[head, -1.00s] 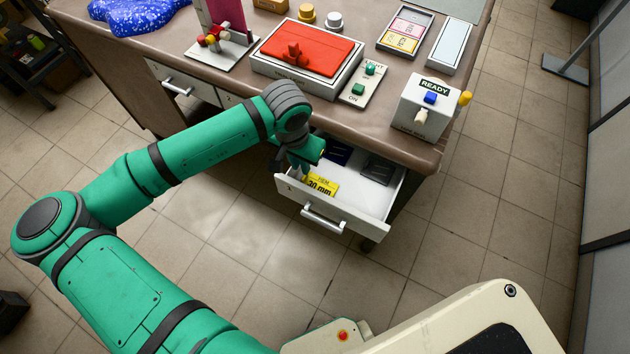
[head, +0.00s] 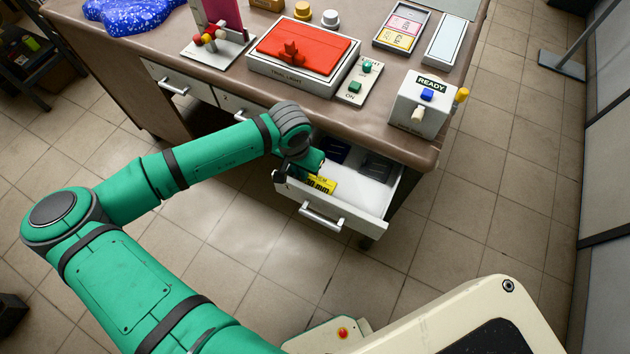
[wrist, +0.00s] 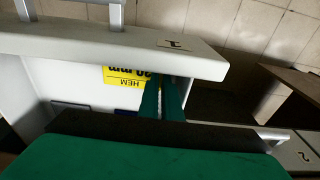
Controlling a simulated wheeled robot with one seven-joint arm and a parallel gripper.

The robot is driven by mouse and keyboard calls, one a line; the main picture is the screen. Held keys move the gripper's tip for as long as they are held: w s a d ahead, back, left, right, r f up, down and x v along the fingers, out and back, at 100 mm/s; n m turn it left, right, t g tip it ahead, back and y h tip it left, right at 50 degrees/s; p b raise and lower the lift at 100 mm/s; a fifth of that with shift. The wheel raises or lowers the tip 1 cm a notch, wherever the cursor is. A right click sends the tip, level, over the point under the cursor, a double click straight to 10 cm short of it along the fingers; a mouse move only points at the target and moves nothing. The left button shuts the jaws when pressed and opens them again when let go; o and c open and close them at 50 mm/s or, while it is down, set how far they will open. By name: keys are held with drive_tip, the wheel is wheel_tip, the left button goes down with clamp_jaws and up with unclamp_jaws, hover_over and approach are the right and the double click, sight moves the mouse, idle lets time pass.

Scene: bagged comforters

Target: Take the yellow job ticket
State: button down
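A yellow card (head: 320,184) marked "HEM" and "mm" lies in the open drawer (head: 356,206), near its front left. It shows upside down in the wrist view (wrist: 124,76). My gripper (head: 287,177) is low at the drawer's front left corner, beside this card. In the wrist view its two green fingers (wrist: 163,84) are close together and cover one end of the card. Whether they grip it is hidden. A second yellow card (head: 398,39) with dark marks lies with a pink card (head: 406,23) in a tray (head: 379,43) on the desk top.
Dark items (head: 376,167) lie at the drawer's back. The drawer front and desk edge (head: 400,149) are close around my gripper. On the desk stand a READY box (head: 423,106), a switch plate (head: 358,84) and a white box with a red top (head: 304,48).

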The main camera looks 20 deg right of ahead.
drive_tip(key=shift+a, duration=0.1)
wheel_tip(320, 180, up, 10)
idle(0.7)
